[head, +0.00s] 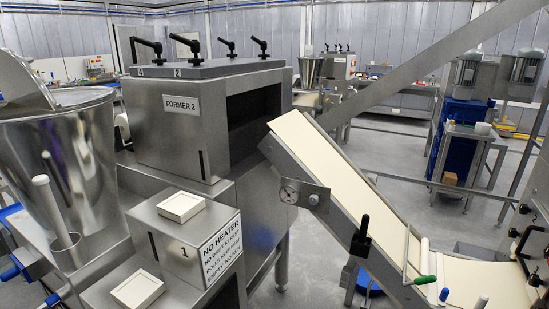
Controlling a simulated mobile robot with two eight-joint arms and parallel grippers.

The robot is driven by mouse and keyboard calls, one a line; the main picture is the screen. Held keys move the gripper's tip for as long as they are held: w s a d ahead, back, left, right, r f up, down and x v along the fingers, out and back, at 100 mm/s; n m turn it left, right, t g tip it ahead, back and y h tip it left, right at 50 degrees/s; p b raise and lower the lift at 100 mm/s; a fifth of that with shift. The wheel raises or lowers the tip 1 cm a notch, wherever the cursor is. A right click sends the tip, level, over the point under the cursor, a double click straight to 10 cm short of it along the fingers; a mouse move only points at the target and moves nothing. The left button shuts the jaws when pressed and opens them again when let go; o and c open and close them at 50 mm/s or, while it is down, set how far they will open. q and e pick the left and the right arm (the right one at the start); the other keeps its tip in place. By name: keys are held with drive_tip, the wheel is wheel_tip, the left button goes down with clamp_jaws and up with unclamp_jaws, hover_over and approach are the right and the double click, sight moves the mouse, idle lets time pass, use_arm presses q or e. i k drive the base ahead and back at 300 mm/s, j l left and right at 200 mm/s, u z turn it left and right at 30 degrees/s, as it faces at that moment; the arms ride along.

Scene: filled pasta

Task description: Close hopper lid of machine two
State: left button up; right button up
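The machine labelled FORMER 2 (181,104) stands left of centre in the head view. A steel conical hopper (70,160) stands at its left, partly cut off by the left edge. What looks like the hopper's lid (20,82) is a steel plate tilted up above the left part of the hopper rim, so it appears open. Part of the lid lies outside the picture. Neither of my grippers shows, so I cannot tell their state.
A white-handled rod stands in a steel cup (66,243) in front of the hopper. A stepped box with a NO HEATER sign (221,252) carries white square trays (181,206). A sloping belt with a pale sheet (340,170) runs down to the right. Open floor lies behind it.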

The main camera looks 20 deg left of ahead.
sight(19, 83)
drive_tip(key=i+l+u, duration=0.1)
drive_tip(key=u, duration=0.4)
drive_tip(key=i+l+u, duration=0.2)
drive_tip(key=u, duration=0.25)
drive_tip(key=i+l+u, duration=0.15)
drive_tip(key=u, duration=0.35)
drive_tip(key=i+l+u, duration=0.15)
drive_tip(key=u, duration=0.2)
drive_tip(key=l+u, duration=0.4)
drive_tip(key=i+l+u, duration=0.1)
drive_tip(key=l+u, duration=0.25)
drive_tip(key=i+l+u, duration=0.15)
drive_tip(key=l+u, duration=0.45)
drive_tip(key=l, duration=0.25)
drive_tip(key=i, duration=0.45)
drive_tip(key=k+j+u, duration=0.15)
drive_tip(key=j+u, duration=0.15)
drive_tip(key=k+j+u, duration=0.25)
drive_tip(key=j, duration=0.15)
drive_tip(key=j+u, duration=0.3)
